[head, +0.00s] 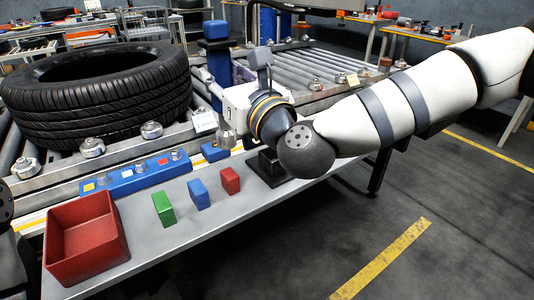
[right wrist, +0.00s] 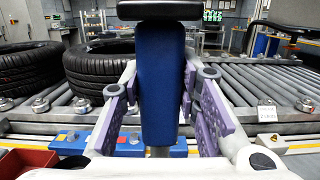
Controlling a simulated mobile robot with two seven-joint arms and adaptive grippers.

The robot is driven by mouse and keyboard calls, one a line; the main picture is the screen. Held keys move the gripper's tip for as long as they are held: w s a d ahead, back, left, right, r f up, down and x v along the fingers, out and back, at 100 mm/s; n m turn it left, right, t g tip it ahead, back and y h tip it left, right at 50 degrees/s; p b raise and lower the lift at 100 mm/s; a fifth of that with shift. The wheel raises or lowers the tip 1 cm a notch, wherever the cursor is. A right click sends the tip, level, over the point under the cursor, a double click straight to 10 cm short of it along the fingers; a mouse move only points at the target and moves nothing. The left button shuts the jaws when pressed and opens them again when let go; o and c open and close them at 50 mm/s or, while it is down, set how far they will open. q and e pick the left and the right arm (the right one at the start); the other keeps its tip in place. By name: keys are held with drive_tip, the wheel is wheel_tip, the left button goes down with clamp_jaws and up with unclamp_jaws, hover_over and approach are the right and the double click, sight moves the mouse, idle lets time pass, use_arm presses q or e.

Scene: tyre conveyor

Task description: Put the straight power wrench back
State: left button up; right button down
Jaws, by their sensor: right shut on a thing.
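The straight power wrench (head: 219,66) is upright in the head view, with a blue body and a dark blue top. In the right wrist view its blue body (right wrist: 161,85) stands between the purple fingers, under a black top. My right gripper (head: 215,88) is shut on it; its fingers also show in the right wrist view (right wrist: 161,95). A grey shaft shows below the body. A black holder (head: 270,167) stands on the bench edge beneath my right wrist, partly hidden. Whether the wrench's lower end touches anything is hidden. My left gripper is out of view.
A large tyre (head: 100,95) lies on the roller conveyor (head: 320,68) behind the bench. A red bin (head: 85,240) and green (head: 163,208), blue (head: 199,194) and red (head: 230,180) blocks stand on the grey bench. A blue panel (head: 135,178) lies along the conveyor edge.

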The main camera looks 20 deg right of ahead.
drive_tip(key=w+d+f+b, duration=0.5)
drive_tip(key=w+d+f, duration=0.2)
drive_tip(key=d+f, duration=0.5)
drive_tip(key=shift+f, duration=0.35)
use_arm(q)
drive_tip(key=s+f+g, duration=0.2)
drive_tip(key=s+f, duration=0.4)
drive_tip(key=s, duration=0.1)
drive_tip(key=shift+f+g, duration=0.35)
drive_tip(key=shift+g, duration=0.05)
use_arm(e)
drive_tip(key=c, duration=1.2)
unclamp_jaws()
drive_tip(key=shift+f, duration=0.1)
drive_tip(key=shift+s, duration=0.1)
